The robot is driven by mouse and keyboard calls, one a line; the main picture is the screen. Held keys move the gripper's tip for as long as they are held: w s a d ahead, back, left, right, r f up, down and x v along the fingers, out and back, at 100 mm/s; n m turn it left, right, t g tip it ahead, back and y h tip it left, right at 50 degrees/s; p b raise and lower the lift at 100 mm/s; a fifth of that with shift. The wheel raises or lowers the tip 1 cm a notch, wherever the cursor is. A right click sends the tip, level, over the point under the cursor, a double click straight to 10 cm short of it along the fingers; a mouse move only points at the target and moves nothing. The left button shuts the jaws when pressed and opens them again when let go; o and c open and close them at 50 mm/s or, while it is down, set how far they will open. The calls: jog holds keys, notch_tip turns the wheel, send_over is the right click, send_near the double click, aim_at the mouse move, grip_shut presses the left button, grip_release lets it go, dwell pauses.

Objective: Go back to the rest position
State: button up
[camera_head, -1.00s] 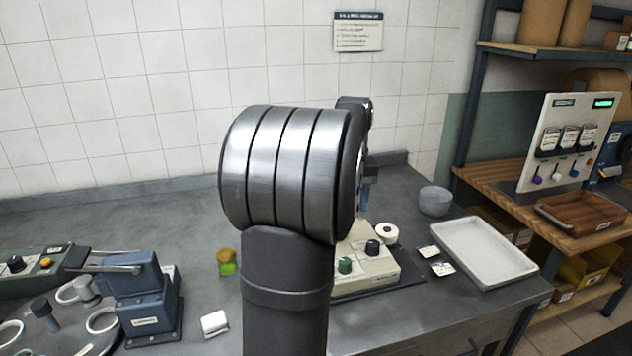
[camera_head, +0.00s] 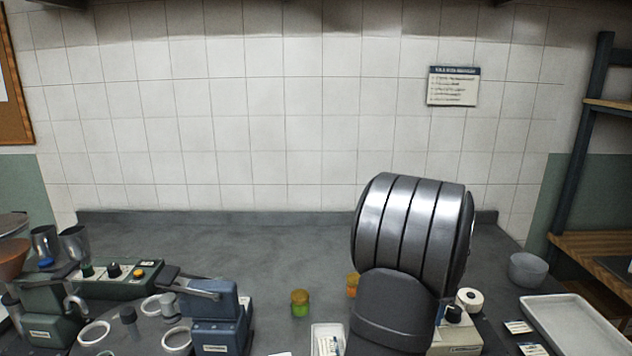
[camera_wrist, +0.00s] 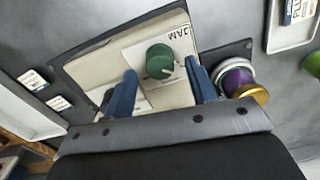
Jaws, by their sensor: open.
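My gripper (camera_wrist: 161,88) is open, its two blue fingers apart with nothing held between them. In the wrist view the fingers hang above a cream machine (camera_wrist: 112,68) marked JAM. Its green knob (camera_wrist: 160,60) shows in the gap between the fingers; I cannot tell how far below them it is.
A jar with purple contents and a gold lid (camera_wrist: 252,93) is right of the fingers. A green jar (camera_head: 300,304) stands left of my arm, near a blue machine (camera_head: 222,325). A white tray (camera_head: 575,325) and grey bowl (camera_head: 527,268) are at right. The back counter is clear.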

jog(key=shift+f, duration=1.2)
jog(key=shift+r, duration=0.1)
